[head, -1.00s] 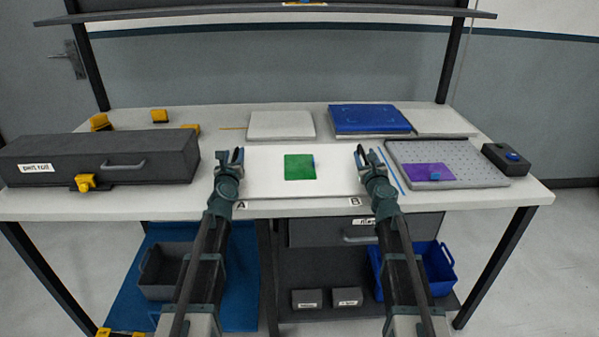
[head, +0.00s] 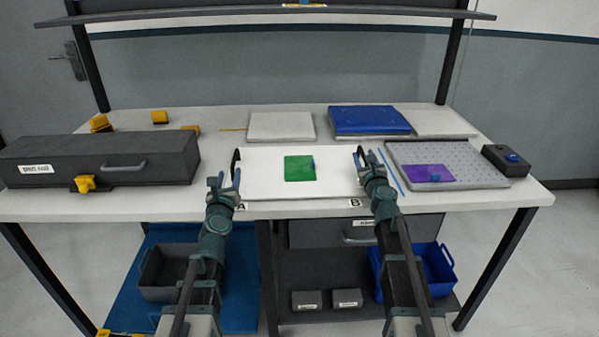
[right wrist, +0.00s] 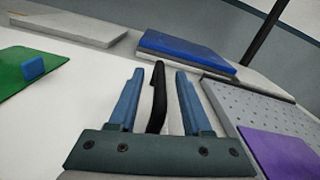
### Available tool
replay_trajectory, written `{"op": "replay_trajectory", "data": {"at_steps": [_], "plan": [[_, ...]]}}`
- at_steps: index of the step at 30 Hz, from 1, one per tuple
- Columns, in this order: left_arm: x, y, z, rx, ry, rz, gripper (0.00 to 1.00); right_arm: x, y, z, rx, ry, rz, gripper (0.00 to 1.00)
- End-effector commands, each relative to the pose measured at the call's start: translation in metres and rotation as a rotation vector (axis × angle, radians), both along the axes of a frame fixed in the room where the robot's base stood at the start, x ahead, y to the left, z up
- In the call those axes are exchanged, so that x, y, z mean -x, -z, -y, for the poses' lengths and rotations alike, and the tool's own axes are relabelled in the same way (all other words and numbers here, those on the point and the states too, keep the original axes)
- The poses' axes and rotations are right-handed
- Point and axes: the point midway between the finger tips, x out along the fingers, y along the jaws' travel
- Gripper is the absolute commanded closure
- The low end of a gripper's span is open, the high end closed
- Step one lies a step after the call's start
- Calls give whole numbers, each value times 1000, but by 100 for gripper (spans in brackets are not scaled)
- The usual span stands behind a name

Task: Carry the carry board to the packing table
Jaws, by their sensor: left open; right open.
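The white carry board (head: 270,160) lies flat on the table, with a green square (head: 299,168) and its small blue tab on top. A dark handle (head: 236,163) stands at its left end by label A. Another dark handle (right wrist: 157,98) is at its right end by label B. My left gripper (head: 225,181) is open, just in front of the left handle and apart from it. My right gripper (head: 365,161) is open at the right handle. In the right wrist view that handle appears between the two blue fingers (right wrist: 158,100), with gaps on both sides.
A perforated grey tray (head: 455,156) with a purple sheet (head: 428,173) lies right of the board. A blue folder (head: 368,119) and a pale slab (head: 281,125) lie behind it. A long dark case (head: 60,160) fills the table's left side. A shelf (head: 280,14) hangs above.

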Motion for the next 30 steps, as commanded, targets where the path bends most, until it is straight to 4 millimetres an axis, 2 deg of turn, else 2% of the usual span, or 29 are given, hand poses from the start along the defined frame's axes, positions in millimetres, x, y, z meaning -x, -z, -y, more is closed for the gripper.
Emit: {"op": "replay_trajectory", "data": {"at_steps": [8,14,20,30], "plan": [[5,0,0,0,0,0,51,1,0,0,0,0,0,51],[5,0,0,0,0,0,51,13,0,1,0,0,0,51],[5,0,0,0,0,0,51,44,0,2,0,1,0,51],[5,0,0,0,0,0,51,110,0,7,0,1,0,51]]}}
